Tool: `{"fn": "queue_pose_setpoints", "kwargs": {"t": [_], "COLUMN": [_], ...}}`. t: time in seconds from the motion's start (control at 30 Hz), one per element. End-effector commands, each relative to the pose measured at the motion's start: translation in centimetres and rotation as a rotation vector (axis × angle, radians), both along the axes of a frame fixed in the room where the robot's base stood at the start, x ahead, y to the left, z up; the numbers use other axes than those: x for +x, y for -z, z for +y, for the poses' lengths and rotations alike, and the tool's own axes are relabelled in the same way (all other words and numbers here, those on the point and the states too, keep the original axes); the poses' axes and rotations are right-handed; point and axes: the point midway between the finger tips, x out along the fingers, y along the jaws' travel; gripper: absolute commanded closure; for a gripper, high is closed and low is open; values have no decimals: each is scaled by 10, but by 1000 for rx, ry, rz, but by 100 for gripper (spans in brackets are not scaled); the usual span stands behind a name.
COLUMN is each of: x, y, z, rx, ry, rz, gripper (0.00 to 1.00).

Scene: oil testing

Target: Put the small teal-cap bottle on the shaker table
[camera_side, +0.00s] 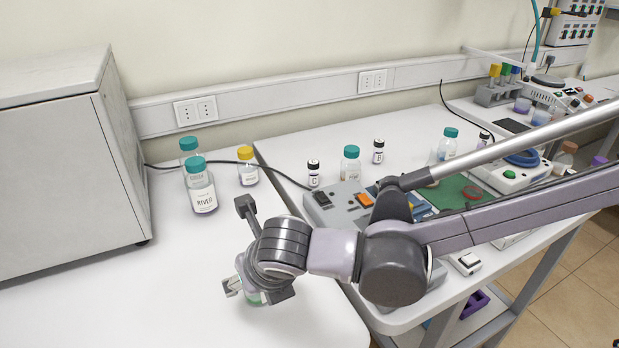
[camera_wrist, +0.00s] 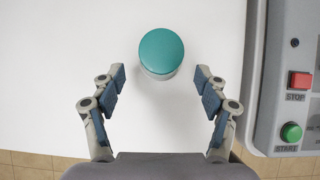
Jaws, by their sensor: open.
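A small bottle with a teal cap (camera_wrist: 161,52) stands upright on the white table, seen from above in the wrist view. In the side view only slivers of the bottle (camera_side: 254,298) show behind my gripper. My gripper (camera_wrist: 160,88) is open, its fingers spread wider than the cap. The cap lies just ahead of the gap between the fingertips, apart from both. My gripper (camera_side: 256,288) is low over the table's near part in the side view. A grey machine (camera_side: 340,201), partly hidden by my arm, is to the right; I cannot tell whether it is the shaker table.
A grey panel (camera_wrist: 274,90) with STOP and START buttons borders the right of the wrist view. A large RIVER bottle (camera_side: 201,190), another teal-cap bottle (camera_side: 188,147) and a yellow-cap bottle (camera_side: 248,172) stand behind my gripper. Bare table (camera_side: 120,290) lies to its left.

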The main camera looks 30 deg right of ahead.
Motion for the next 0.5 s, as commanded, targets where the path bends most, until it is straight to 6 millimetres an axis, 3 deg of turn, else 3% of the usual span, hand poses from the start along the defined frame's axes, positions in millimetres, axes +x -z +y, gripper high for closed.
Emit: {"fn": "queue_pose_setpoints", "kwargs": {"t": [0.2,0.5], "x": [-23,-35], "y": [-35,-57], "z": [-1,-6], "rx": [-1,14], "ry": [-1,24], "rz": [1,2], "gripper": [26,26]}}
